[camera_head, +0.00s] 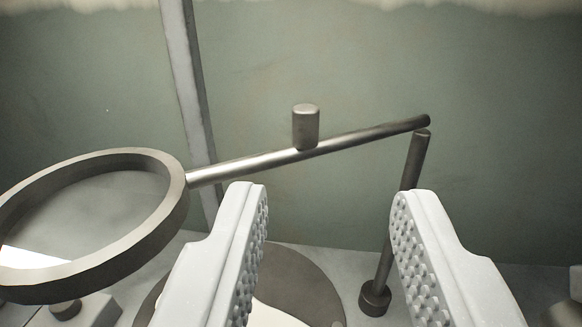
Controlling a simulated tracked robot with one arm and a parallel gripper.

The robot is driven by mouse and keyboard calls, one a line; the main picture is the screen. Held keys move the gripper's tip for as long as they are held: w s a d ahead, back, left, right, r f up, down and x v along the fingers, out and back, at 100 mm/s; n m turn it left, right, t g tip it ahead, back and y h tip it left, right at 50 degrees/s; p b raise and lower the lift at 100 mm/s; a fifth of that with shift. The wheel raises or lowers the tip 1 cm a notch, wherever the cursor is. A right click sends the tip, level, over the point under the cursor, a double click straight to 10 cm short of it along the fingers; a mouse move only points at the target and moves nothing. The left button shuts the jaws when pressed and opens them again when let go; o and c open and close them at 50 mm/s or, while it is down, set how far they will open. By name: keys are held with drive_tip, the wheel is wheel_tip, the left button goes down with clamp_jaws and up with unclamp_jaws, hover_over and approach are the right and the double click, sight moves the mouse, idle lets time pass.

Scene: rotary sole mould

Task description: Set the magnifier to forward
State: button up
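The magnifier is a large round lens in a thick grey ring (172,207) at the left of the view, partly cut off by the picture's left edge. A metal arm (245,165) runs from the ring up to the right, with a short upright cylindrical knob (306,128) on it. The arm's far end meets the top of a slanted post (412,165) with a small round foot (375,299). My gripper (328,192) is open, with its two white studded fingers wide apart. Nothing is between the fingers. The knob appears above the gap between them.
A dark round disc (290,275) with a pale shape on it lies below, partly hidden by the left finger. A small block with a knob (66,310) stands under the lens. A grey upright pole (184,80) stands before the green wall (400,70).

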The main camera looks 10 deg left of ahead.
sight(307, 126)
drive_tip(key=shift+n+y, duration=0.4)
drive_tip(key=shift+y, duration=0.1)
drive_tip(key=shift+w+a+f+p, duration=0.3)
drive_tip(key=shift+w+p, duration=0.25)
drive_tip(key=shift+w, duration=1.55)
drive_tip(key=shift+w+a+f+p, duration=0.15)
drive_tip(key=shift+w+a+p, duration=0.3)
drive_tip(key=shift+w, duration=1.7)
drive_tip(key=shift+w+a+f+p, duration=0.25)
drive_tip(key=shift+w+p, duration=0.4)
drive_tip(key=shift+w, duration=1.45)
clamp_jaws()
